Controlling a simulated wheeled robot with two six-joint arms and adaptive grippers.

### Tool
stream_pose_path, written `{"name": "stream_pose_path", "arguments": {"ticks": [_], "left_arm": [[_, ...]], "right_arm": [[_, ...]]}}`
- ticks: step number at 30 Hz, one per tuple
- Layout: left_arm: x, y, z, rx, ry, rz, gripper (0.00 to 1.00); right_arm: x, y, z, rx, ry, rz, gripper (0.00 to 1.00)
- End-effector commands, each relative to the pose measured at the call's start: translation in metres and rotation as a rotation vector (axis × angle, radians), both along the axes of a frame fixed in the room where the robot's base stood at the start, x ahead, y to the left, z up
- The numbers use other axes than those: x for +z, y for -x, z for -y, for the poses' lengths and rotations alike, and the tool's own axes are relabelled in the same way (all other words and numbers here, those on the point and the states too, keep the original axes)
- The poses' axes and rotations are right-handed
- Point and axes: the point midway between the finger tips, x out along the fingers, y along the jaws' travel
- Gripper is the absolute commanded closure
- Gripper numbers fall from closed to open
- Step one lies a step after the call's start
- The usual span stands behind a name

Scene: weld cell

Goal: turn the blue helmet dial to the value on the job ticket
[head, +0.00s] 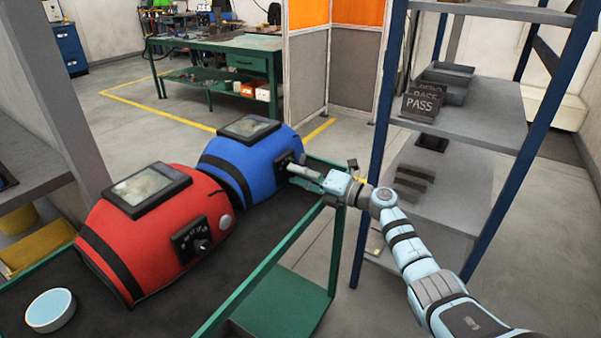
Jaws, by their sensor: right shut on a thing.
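The blue helmet (252,165) sits on the dark top of a green-framed cart, with its visor window facing up. Its dial (283,159) is on a dark panel on the helmet's right side. My right gripper (293,168) reaches in from the right and is shut on the dial, its fingers covering most of the knob. The dial's markings and pointer are too small and hidden to read. I cannot make out a job ticket. My left gripper is not in view.
A red helmet (154,230) with its own dial (199,244) stands in front left of the blue one. The green cart rail (262,268) runs below my right arm. A blue-post shelf (470,120) with PASS plates (419,104) stands at right. A green workbench (215,62) is behind.

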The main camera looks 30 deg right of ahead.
Motion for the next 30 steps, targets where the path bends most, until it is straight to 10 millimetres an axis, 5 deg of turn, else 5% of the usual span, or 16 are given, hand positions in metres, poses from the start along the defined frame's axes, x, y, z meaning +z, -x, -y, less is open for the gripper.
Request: {"name": "stream_pose_path", "arguments": {"ticks": [3, 4, 8, 19, 30], "left_arm": [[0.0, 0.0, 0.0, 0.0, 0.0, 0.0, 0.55], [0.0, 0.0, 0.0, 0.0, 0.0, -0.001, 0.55], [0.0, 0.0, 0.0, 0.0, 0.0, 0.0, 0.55], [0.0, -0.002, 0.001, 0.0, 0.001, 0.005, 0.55], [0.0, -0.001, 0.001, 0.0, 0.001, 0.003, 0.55]], "right_arm": [[-0.001, 0.0, 0.0, 0.0, 0.0, -0.002, 1.0], [-0.001, 0.0, 0.0, 0.0, 0.0, -0.002, 0.73], [-0.001, 0.0, 0.0, 0.0, 0.001, -0.002, 0.54], [0.008, 0.0, 0.0, 0.001, 0.004, 0.002, 0.54], [0.09, -0.001, 0.0, 0.0, 0.002, 0.003, 0.54]]}}
